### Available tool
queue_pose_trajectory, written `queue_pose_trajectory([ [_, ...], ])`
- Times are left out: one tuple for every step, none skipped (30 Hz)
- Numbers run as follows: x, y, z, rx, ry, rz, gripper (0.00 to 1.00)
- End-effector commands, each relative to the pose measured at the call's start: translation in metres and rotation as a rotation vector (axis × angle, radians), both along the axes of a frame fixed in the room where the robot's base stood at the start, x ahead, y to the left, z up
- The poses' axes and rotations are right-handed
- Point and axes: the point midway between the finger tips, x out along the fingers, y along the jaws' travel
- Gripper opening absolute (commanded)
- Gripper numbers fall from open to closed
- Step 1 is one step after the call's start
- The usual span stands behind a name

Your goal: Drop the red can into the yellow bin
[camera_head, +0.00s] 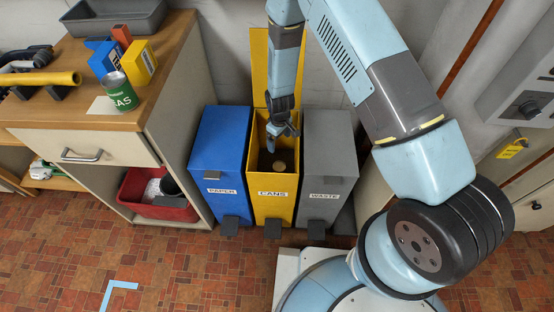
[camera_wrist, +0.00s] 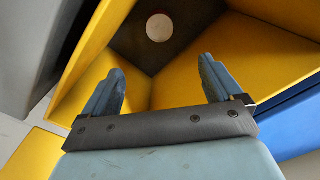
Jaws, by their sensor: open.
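The yellow bin (camera_head: 273,210), labelled CANS, stands with its lid up between two other bins. Its yellow walls fill much of the wrist view (camera_wrist: 270,58). My gripper (camera_head: 283,138) points down at the bin's mouth. Its fingers are apart and nothing is between them in the wrist view (camera_wrist: 162,72). A small round, pale disc, like a can's end (camera_head: 281,166), lies on the dark bottom inside the bin, below my fingers. It also shows in the wrist view (camera_wrist: 160,28).
The blue PAPER bin (camera_head: 221,155) is on the left and the grey WASTE bin (camera_head: 327,155) on the right, both closed. A counter (camera_head: 80,115) at left holds a green can (camera_head: 121,93), boxes (camera_head: 138,63) and a grey tray (camera_head: 112,18). A red crate (camera_head: 158,207) sits below.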

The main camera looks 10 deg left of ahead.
Motion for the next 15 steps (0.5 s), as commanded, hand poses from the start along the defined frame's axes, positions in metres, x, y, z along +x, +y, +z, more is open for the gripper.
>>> queue_pose_trajectory([
  [0.000, 0.000, 0.000, 0.000, 0.000, 0.000, 0.93],
  [0.000, 0.000, 0.000, 0.000, 0.000, 0.000, 0.93],
  [0.000, 0.000, 0.000, 0.000, 0.000, 0.000, 0.93],
  [0.000, 0.000, 0.000, 0.000, 0.000, 0.000, 0.93],
  [0.000, 0.000, 0.001, 0.000, 0.000, 0.000, 0.93],
  [0.000, 0.000, 0.003, 0.001, -0.001, 0.000, 0.93],
  [0.001, 0.000, 0.005, 0.000, -0.001, -0.001, 0.93],
  [0.001, 0.000, 0.007, 0.001, -0.002, -0.001, 0.93],
  [0.001, 0.000, 0.011, 0.001, -0.002, -0.001, 0.93],
  [0.001, 0.000, 0.014, 0.001, -0.002, -0.001, 0.93],
  [0.001, 0.000, 0.018, 0.001, -0.002, -0.001, 0.93],
  [0.001, 0.000, 0.024, 0.002, -0.002, -0.001, 0.93],
  [0.001, 0.000, 0.028, 0.001, -0.002, -0.001, 0.93],
  [0.001, 0.000, 0.033, 0.001, -0.002, -0.001, 0.93],
  [0.001, 0.000, 0.040, 0.002, -0.002, -0.001, 0.93],
])
